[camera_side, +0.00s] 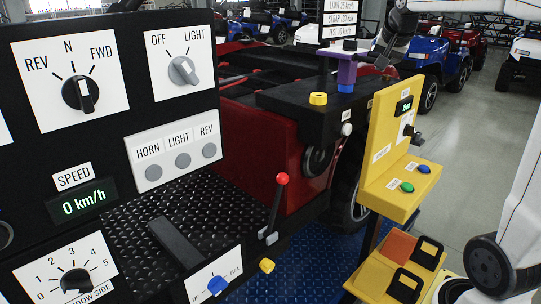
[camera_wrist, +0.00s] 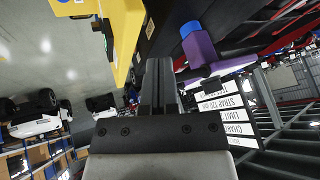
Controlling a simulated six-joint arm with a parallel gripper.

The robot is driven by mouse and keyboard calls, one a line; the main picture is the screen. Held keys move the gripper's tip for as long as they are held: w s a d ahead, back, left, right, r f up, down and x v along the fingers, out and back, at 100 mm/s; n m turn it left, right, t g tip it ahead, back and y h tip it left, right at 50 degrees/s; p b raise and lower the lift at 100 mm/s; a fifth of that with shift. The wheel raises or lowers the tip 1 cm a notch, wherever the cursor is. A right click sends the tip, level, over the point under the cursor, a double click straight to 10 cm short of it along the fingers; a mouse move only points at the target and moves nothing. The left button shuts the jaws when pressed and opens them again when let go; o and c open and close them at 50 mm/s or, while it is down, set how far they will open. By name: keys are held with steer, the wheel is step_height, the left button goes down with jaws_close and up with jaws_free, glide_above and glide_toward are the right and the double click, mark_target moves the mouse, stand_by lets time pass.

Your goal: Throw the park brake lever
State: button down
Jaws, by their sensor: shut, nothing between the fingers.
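The park brake lever, a dark rod with a red ball knob (camera_side: 282,178), stands tilted on the floor beside the black treadplate in the side view. It is not seen in the wrist view. My gripper (camera_side: 383,60) is near the top of the side view, above and right of the lever and well apart from it, close to the sign and purple stand. In the wrist view my gripper's dark fingers (camera_wrist: 160,75) are together, with nothing between them.
A black control panel (camera_side: 110,100) with knobs fills the left. A yellow console (camera_side: 385,150) with green and blue buttons stands right of the lever. A purple stand (camera_side: 346,68) and text sign (camera_wrist: 228,115) are close to my gripper. A pedal (camera_side: 176,240) lies left of the lever.

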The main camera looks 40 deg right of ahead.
steer(key=w+a+n+g, duration=0.1)
steer(key=w+a+n, duration=0.55)
steer(key=a, duration=0.75)
steer(key=w+a+n+g, duration=0.1)
steer(key=w+a+n, duration=0.55)
steer(key=a, duration=0.85)
step_height(320, 180, down, 18)
steer(key=w+m, duration=0.1)
steer(key=m, duration=0.1)
steer(key=shift+d, duration=0.25)
steer(key=shift+f, duration=0.1)
steer(key=s+d+x, duration=0.1)
steer(key=d+x, duration=0.1)
steer(key=x, duration=1)
steer(key=shift+s+d, duration=0.3)
steer(key=shift+d, duration=0.05)
